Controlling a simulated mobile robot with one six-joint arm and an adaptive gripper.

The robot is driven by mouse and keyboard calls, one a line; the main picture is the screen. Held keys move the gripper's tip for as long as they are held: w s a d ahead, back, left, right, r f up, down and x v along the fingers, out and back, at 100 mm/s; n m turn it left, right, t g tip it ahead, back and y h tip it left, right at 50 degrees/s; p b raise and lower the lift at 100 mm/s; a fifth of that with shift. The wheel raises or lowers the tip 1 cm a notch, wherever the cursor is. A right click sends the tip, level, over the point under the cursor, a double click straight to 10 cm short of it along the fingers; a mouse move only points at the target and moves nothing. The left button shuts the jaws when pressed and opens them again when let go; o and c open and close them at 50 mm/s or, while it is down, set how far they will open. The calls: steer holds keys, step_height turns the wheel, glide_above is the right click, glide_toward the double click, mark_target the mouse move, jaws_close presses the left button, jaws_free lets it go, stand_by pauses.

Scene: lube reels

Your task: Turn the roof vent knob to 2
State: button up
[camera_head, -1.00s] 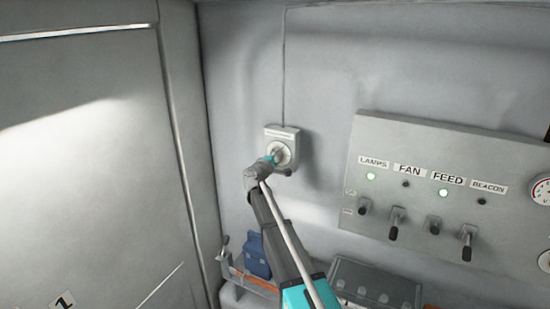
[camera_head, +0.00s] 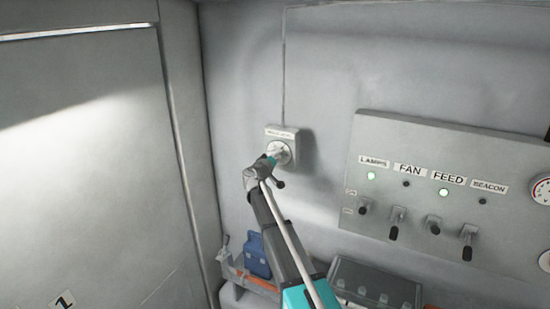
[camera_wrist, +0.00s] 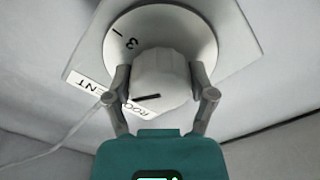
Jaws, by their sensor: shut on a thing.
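The roof vent knob (camera_wrist: 158,72) is a pale faceted knob in the middle of a round dial plate (camera_wrist: 202,38). My gripper (camera_wrist: 161,84) is shut on it, one finger on each side, in the wrist view. A dark line on the knob lies low on its face, running nearly sideways. A 3 and a short stroke show on the dial's upper left; other dial marks are hidden. A partly covered label (camera_wrist: 88,92) ends in "ENT". In the head view the dial plate (camera_head: 284,147) is on the wall and my gripper (camera_head: 272,159) reaches it from below.
A switch panel (camera_head: 440,150) with LAMPS, FAN, FEED and BEACON labels is on the wall to the right. Below stand a blue container (camera_head: 257,256) and a grey case (camera_head: 375,285). The wall around the dial is clear, apart from a thin line running up from it.

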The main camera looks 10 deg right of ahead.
steer(key=shift+w, duration=0.1)
stand_by(0.4)
steer(key=o, duration=1.1)
steer(key=shift+c, duration=0.2)
steer(key=shift+s+a, duration=0.3)
steer(key=shift+s, duration=0.2)
steer(key=v, duration=1.1)
